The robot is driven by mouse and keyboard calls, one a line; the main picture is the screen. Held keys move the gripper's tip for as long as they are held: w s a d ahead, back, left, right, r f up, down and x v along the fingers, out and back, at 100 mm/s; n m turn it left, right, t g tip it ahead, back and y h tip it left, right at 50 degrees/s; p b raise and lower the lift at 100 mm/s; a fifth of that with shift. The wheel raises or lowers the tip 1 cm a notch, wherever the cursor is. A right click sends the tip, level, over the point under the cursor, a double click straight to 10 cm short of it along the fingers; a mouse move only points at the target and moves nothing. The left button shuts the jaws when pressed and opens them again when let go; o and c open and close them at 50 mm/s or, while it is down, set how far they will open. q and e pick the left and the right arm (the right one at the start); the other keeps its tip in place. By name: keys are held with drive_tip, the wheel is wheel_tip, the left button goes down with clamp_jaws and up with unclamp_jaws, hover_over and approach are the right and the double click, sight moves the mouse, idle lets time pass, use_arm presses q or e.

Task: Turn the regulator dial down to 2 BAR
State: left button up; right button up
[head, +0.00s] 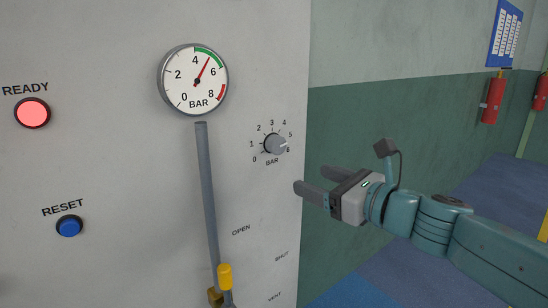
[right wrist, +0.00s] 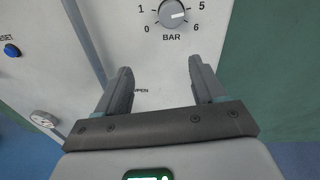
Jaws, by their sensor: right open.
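The regulator dial (head: 275,145) is a grey knob on the pale panel, with a scale from 0 to 6 marked BAR. Its white mark points right, between 5 and 6. It also shows at the top of the right wrist view (right wrist: 172,13). A round pressure gauge (head: 194,80) above left has its red needle at about 5. My right gripper (head: 311,180) is open and empty, below and right of the dial, apart from it. In the right wrist view the spread fingers (right wrist: 160,65) lie below the dial. My left gripper is not in view.
A grey pipe (head: 207,190) runs down from the gauge to a yellow valve handle (head: 225,276). A lit red READY lamp (head: 32,112) and a blue RESET button (head: 69,226) are at left. The panel around the dial is clear. Fire extinguishers (head: 491,100) hang far right.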

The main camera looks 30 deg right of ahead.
drive_tip(key=s+d+r+t+h+b, duration=0.1)
drive_tip(key=s+r, duration=0.2)
drive_tip(key=s, duration=0.1)
approach(280, 148)
drive_tip(key=w, duration=0.9)
drive_tip(key=shift+a, duration=0.4)
drive_tip(key=shift+s, duration=0.1)
drive_tip(key=c, duration=1.1)
drive_tip(key=shift+o, duration=0.2)
